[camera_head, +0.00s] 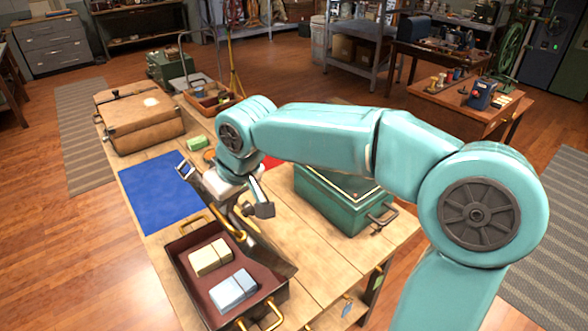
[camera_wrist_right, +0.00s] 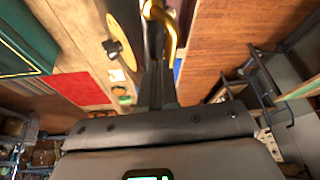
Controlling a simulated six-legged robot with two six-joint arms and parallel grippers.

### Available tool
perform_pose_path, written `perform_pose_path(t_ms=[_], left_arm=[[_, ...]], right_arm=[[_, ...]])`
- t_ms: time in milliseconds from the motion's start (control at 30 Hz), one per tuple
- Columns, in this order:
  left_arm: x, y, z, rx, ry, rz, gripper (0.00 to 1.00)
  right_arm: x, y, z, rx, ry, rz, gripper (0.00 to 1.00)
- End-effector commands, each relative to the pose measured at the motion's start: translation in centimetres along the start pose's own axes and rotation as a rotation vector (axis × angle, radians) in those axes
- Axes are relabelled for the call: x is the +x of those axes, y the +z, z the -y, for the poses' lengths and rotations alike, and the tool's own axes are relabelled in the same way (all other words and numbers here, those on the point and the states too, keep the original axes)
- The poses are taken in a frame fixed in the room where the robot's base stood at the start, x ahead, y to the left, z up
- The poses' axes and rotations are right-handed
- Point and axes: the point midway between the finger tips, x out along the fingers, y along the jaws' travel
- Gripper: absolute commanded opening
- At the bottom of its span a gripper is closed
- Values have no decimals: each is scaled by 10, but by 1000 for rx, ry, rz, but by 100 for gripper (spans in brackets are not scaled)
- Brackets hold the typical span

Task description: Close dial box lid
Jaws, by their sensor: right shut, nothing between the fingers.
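My left gripper is out of view.
The tray holds a cream block (camera_head: 210,257) and a pale blue block (camera_head: 233,289). A blue mat (camera_head: 155,190), a tan case (camera_head: 138,120) and a small green block (camera_head: 197,143) lie farther back on the table. Bare tabletop (camera_head: 325,255) shows in front of the green box.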

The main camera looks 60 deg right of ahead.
Motion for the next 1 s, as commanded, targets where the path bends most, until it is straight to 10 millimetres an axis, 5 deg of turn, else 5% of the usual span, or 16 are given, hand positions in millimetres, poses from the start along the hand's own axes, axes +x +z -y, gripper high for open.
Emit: perform_pose_path(t_ms=[600,1000], left_arm=[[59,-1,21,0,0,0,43],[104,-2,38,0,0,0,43]], right_arm=[[108,20,118,-210,489,105,0],[190,45,160,-329,795,168,0]])
